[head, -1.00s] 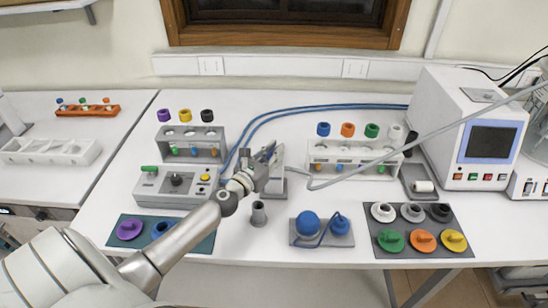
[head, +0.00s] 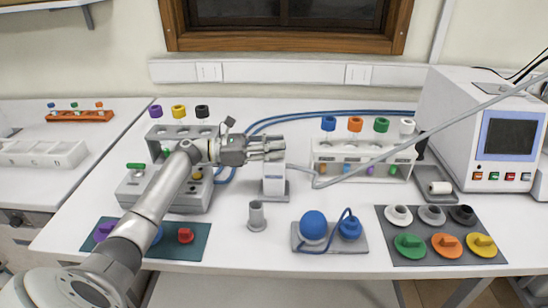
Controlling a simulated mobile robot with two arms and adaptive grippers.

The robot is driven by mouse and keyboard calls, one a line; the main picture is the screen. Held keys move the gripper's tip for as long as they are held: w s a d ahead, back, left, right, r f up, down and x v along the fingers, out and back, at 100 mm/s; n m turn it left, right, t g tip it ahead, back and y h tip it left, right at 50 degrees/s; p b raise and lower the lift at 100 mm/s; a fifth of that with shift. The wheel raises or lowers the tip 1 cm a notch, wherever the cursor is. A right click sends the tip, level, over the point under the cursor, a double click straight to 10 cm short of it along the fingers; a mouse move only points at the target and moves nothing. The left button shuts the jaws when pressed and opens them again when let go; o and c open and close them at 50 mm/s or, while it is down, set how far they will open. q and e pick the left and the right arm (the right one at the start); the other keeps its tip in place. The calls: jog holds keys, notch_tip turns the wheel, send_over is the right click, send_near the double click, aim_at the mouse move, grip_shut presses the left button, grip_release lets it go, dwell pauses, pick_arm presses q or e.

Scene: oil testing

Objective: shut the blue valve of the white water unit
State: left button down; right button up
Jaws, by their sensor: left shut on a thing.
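The white water unit (head: 273,183) stands on a grey base in the middle of the bench, with a grey hose running from it to the right. My left gripper (head: 272,150) reaches in from the left, level, with its fingers at the top of the unit. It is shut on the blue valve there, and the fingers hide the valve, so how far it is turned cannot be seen. My right gripper is not in view.
A grey cup (head: 256,216) stands in front of the unit. A plate with blue bulbs (head: 314,225) is to its right. A white rack (head: 362,166) with capped bottles is behind right. A grey test box (head: 134,188) lies behind my arm. Blue hoses run along the back.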

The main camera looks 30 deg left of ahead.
pick_arm(q)
jog(key=shift+m+g+h+b, duration=0.7)
jog(key=shift+m+g+b, duration=0.1)
jog(key=shift+g, duration=0.2)
jog(key=c, duration=1.4)
grip_release()
jog(key=shift+c, duration=0.2)
jog(key=v, duration=1.2)
jog(key=shift+w, duration=0.15)
